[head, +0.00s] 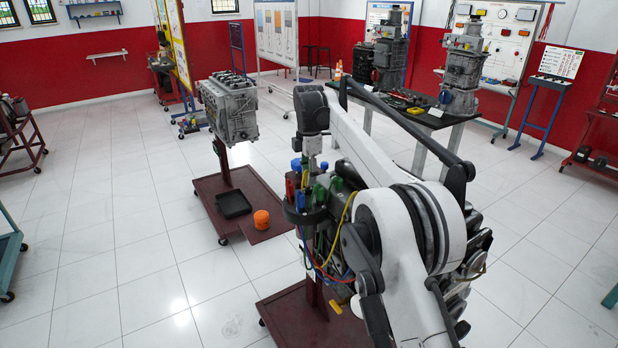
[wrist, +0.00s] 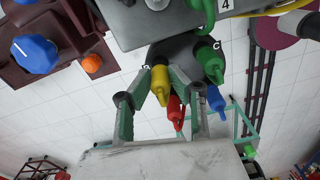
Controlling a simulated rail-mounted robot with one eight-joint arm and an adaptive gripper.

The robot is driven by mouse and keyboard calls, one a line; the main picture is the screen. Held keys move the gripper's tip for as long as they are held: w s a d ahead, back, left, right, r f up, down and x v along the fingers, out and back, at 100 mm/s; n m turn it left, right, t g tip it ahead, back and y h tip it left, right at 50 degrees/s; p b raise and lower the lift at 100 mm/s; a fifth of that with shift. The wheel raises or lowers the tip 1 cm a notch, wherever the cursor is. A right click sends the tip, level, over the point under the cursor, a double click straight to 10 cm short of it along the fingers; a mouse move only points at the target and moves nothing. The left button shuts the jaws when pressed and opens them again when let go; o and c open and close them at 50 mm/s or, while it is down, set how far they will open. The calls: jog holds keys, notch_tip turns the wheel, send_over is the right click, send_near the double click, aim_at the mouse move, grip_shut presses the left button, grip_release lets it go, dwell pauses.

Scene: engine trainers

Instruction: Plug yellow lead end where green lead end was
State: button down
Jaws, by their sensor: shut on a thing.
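In the wrist view my gripper (wrist: 161,76) is shut on the yellow lead end (wrist: 160,85), near a label B on a dark round part (wrist: 185,50). I cannot tell whether the yellow lead end is seated in a socket there. A green lead end (wrist: 209,62) stands at label C to its right. Another green lead end (wrist: 203,8) is by label 4 at the top. A red lead end (wrist: 175,112) and a blue lead end (wrist: 217,101) are close by. In the head view the dark ring with coloured lead ends (head: 306,212) sits below my wrist; my fingertips are hard to make out.
Loose yellow and other coloured wires (head: 342,222) hang around the ring. A table with engine parts (head: 440,116) is behind right. The left floor is open.

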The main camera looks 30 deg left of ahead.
jog(key=shift+r+n+p, duration=2.25)
jog(key=shift+r+n, duration=0.25)
jog(key=shift+r, duration=0.7)
jog(key=shift+f, duration=0.25)
jog(key=shift+f+b, duration=1.45)
jog(key=shift+f, duration=1.1)
jog(key=shift+f+b, duration=0.45)
jog(key=shift+f, duration=0.45)
jog(key=c, duration=1.5)
grip_release()
jog(key=shift+r, duration=0.15)
